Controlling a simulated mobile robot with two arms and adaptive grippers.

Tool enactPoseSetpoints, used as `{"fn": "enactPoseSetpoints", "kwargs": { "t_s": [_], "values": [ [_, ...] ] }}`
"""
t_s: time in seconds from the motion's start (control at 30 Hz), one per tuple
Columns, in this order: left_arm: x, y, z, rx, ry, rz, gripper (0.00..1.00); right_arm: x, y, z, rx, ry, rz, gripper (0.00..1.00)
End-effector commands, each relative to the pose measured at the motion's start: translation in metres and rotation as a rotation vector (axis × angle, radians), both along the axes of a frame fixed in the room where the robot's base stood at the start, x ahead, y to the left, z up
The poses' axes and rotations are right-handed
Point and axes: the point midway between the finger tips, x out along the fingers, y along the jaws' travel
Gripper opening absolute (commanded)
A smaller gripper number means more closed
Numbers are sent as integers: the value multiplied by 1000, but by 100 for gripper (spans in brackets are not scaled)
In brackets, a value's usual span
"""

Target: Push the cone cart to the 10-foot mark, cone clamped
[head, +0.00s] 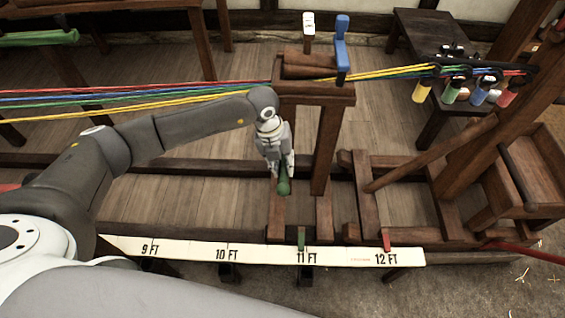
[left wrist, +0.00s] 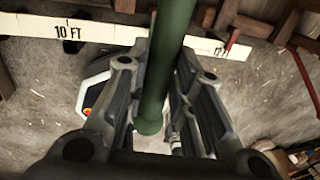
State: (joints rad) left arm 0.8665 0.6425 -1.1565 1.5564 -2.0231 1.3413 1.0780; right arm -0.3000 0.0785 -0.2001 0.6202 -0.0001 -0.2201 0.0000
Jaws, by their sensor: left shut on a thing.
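The cone cart (head: 333,140) is a dark wooden frame on the floor rails. On its top lies a brown wooden cone (head: 310,66) with the coloured strands running by it; a blue upright lever (head: 342,50) stands beside it. A green pointer (head: 301,238) at the cart's foot is at the 11 FT mark of the white scale (head: 188,250). My left gripper (head: 279,172) is shut on the green handle (head: 284,187), which also shows between the fingers in the left wrist view (left wrist: 168,65). Whether the cone is clamped I cannot tell. My right gripper is out of view.
The sledge frame (head: 372,190) stands right of the cart, with a red pointer (head: 386,240) near 12 FT. Coloured bobbins (head: 480,96) hang at the upper right. Red, green, blue and yellow strands (head: 130,96) stretch left. The rails left of the cart look clear.

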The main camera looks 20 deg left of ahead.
Motion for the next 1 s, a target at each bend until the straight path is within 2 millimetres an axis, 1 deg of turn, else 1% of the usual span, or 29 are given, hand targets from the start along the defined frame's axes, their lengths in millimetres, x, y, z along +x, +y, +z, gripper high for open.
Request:
{"fn": "enactPoseSetpoints", "kwargs": {
  "t_s": [0.27,0.37,0.47,0.57,0.67,1.0],
  "values": [
    [0,1,0,0,0,0,0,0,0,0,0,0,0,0],
    [-1,6,1,1,0,1,0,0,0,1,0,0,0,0],
    [-4,17,0,4,1,2,0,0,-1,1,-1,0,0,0],
    [-9,33,0,6,1,4,0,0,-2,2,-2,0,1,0],
    [-15,55,0,8,2,6,0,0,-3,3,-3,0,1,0],
    [-41,145,0,9,2,7,0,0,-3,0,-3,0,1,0]
  ]
}}
